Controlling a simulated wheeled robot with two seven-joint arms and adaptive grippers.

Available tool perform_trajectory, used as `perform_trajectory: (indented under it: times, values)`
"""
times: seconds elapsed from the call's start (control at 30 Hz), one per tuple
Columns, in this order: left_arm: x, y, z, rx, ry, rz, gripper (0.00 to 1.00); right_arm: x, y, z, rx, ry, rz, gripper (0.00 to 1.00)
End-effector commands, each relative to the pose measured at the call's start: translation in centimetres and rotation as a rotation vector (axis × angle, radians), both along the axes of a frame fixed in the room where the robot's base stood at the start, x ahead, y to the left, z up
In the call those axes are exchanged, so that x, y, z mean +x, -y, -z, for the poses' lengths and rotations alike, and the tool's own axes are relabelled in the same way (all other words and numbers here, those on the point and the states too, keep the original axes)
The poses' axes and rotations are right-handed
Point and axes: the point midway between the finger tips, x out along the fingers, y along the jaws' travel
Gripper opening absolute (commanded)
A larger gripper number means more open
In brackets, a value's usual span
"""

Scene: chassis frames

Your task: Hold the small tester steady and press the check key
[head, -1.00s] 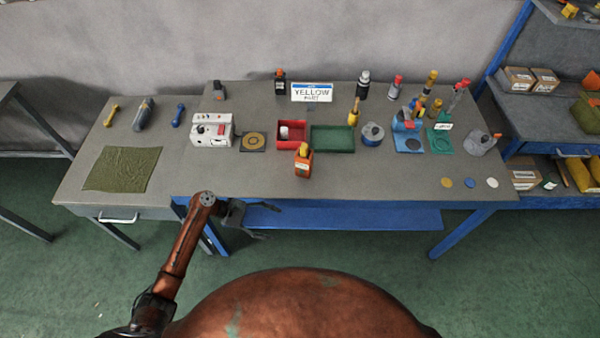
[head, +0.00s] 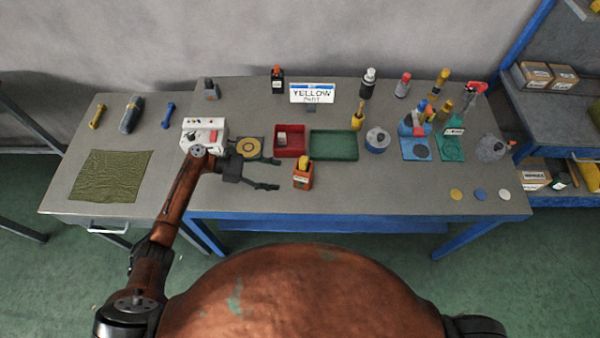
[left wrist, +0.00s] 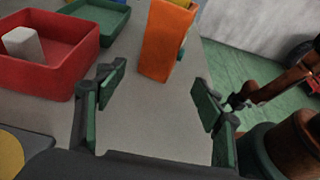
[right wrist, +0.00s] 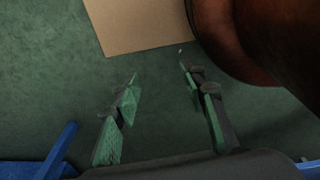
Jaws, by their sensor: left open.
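A small orange device with a yellow top (head: 302,177), which looks like the tester, stands upright near the table's front edge. It also shows in the left wrist view (left wrist: 167,40), beyond my fingertips and roughly between them. My left gripper (head: 268,172) is open and empty, just left of the device and apart from it. Its two green-padded fingers show in the left wrist view (left wrist: 158,88). I cannot make out the check key. My right gripper (right wrist: 160,76) is open and empty above the green floor, out of the head view.
A red tray (head: 277,148) with a pale block and a green tray (head: 334,153) sit behind the device. A white box with a red part (head: 213,127) stands behind my left arm.

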Motion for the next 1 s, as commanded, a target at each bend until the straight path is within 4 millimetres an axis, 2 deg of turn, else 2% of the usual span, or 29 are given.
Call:
perform_trajectory:
  times: [0.13, 0.3, 0.43, 0.53, 0.8, 1.0]
  values:
    - [-0.1, 0.8, 0.4, -0.001, -0.001, 0.002, 0.63, -0.6, -0.1, 0.5, 0.001, -0.006, 0.002, 0.39]
    - [-0.1, 2.7, 1.1, -0.002, 0.0, 0.002, 0.63, -3.6, 0.0, 1.7, -0.001, -0.043, 0.01, 0.39]
    - [-0.1, 4.5, 1.7, -0.002, 0.0, 0.003, 0.63, -5.0, 0.1, 2.7, -0.002, -0.062, 0.012, 0.39]
    - [-0.1, 5.8, 2.2, -0.001, 0.0, 0.003, 0.63, -4.9, 0.1, 3.4, -0.002, -0.061, 0.012, 0.39]
    - [-0.1, 8.6, 2.5, -0.001, 0.001, 0.001, 0.63, -1.9, 0.1, 2.0, 0.0, -0.02, 0.005, 0.39]
    - [0.0, 9.5, 2.9, 0.0, 0.001, 0.0, 0.63, -1.8, 0.2, 1.8, -0.002, -0.021, 0.005, 0.39]
